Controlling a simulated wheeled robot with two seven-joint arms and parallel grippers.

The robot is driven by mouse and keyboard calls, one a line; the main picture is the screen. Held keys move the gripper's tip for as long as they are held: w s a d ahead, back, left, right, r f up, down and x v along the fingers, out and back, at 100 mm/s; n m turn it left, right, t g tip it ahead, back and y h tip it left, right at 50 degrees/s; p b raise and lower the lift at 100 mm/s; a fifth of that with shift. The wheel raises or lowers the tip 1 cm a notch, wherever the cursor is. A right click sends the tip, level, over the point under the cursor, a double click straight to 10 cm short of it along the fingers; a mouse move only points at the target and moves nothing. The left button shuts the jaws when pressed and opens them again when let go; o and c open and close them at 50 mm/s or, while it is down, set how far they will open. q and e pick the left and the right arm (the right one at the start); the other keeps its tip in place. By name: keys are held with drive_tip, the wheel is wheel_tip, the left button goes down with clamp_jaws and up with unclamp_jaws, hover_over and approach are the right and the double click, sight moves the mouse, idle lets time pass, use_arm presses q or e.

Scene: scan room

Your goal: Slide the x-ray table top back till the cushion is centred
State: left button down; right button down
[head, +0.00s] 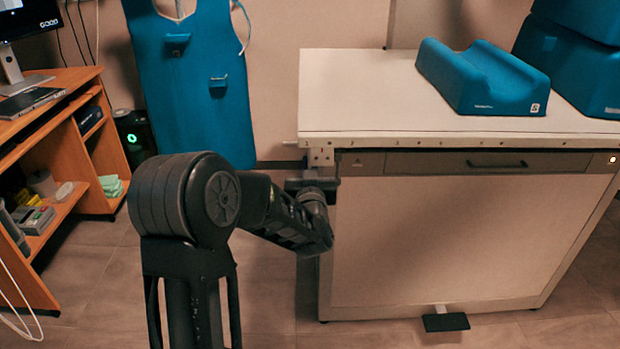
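The white x-ray table top (370,95) lies on a pale cabinet base (440,240) at the right. A blue contoured cushion (483,80) rests on the table top, towards the right part of what shows of it. My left arm reaches in from the lower left. My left gripper (312,183) is at the table's front left corner, just below a small metal bracket (320,156). Its fingers are dark and partly hidden, so I cannot tell whether they are open or shut, or touching the bracket. My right gripper is out of view.
A black foot pedal (446,322) sits at the base's foot. A drawer front with a handle (497,164) runs under the top. More blue blocks (575,60) stand at the right. A blue apron (195,90) hangs behind. A wooden desk (60,90) is at left.

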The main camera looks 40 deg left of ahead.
use_arm(q)
drive_tip(key=shift+s+d+f, duration=0.1)
drive_tip(key=shift+s+d, duration=0.05)
drive_tip(key=c, duration=1.6)
unclamp_jaws()
drive_tip(key=shift+o, duration=0.2)
drive_tip(key=shift+s, duration=0.1)
drive_tip(key=v, duration=0.7)
drive_tip(key=shift+s+d+p, duration=0.3)
drive_tip(key=shift+p, duration=0.1)
